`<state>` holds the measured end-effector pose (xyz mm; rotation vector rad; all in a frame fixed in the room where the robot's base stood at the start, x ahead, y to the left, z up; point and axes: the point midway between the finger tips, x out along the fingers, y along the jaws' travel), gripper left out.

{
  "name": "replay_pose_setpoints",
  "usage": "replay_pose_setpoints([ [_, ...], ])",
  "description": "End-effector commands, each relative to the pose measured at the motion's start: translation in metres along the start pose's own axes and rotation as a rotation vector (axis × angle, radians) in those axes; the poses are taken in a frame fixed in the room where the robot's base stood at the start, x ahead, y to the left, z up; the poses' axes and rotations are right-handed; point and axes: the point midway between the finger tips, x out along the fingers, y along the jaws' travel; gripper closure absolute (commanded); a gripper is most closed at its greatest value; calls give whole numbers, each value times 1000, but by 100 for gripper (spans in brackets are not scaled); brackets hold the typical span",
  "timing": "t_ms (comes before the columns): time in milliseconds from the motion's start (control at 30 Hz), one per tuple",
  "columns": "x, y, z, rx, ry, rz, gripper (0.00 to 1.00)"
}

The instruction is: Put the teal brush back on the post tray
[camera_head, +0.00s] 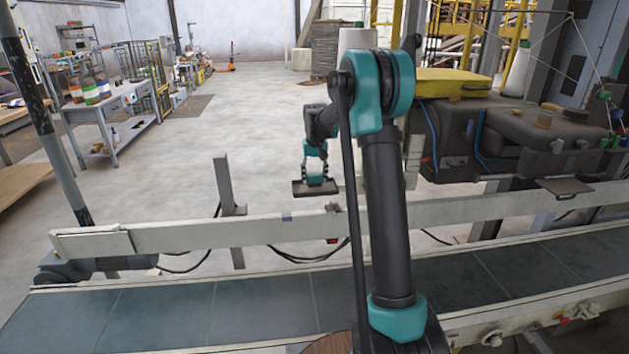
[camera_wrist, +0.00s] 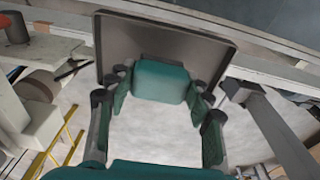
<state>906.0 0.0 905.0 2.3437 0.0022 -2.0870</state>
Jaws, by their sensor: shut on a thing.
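My gripper (camera_head: 315,172) hangs pointing down at the end of my arm, beyond the conveyor. In the wrist view its fingers (camera_wrist: 160,92) are closed around a teal block, the teal brush (camera_wrist: 160,80). The brush shows small in the head view (camera_head: 316,181). A dark, flat, rectangular tray (camera_head: 300,189) lies right under the gripper in the head view. In the wrist view the tray (camera_wrist: 140,38) is behind the brush, which overlaps its lower edge. I cannot tell whether brush and tray touch. The tray's support is hidden.
A conveyor belt (camera_head: 260,312) with a pale rail (camera_head: 185,236) runs across the front. A grey upright (camera_head: 224,185) stands left of the tray. A dark machine (camera_head: 500,130) stands at the right, with a small dark plate (camera_head: 565,187) at its front. Open floor (camera_head: 235,120) lies beyond.

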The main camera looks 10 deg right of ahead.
Motion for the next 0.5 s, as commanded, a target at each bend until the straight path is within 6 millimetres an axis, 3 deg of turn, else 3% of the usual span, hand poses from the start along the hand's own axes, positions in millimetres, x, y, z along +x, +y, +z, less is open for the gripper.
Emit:
replay_pose_setpoints([
  [100, 12, 0, 2, 0, 0, 0, 76],
  [433, 15, 0, 2, 0, 0, 0, 76],
  [467, 14, 0, 2, 0, 0, 0, 45],
  [500, 14, 0, 2, 0, 0, 0, 40],
])
